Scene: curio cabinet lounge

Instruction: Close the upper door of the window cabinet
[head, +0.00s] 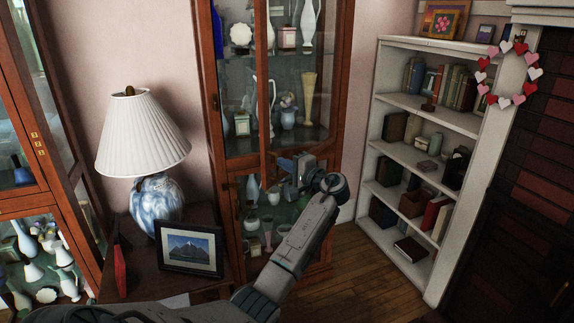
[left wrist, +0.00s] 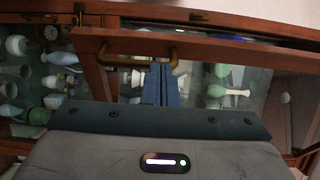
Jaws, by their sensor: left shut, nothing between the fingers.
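The window cabinet (head: 214,100) is a tall wooden case with glass panes, in the middle of the head view. Its upper door (head: 264,75) has a wooden frame and appears to stand ajar. In the left wrist view, the door's rail (left wrist: 225,50) lies apart from the cabinet frame (left wrist: 240,27), with a gap between them. A brass handle (left wrist: 125,62) is on this rail. My left gripper (head: 287,164) is shut and empty, near the lower part of the upper door. Its fingers (left wrist: 161,85) are close to the handle; I cannot tell whether they touch. My right gripper is not in view.
Vases and ornaments stand on the cabinet shelves. A side table (head: 205,284) with a lamp (head: 143,140) and a framed picture (head: 190,250) is at the left. A white bookshelf (head: 398,148) stands at the right. Wooden floor (head: 375,268) is clear before it.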

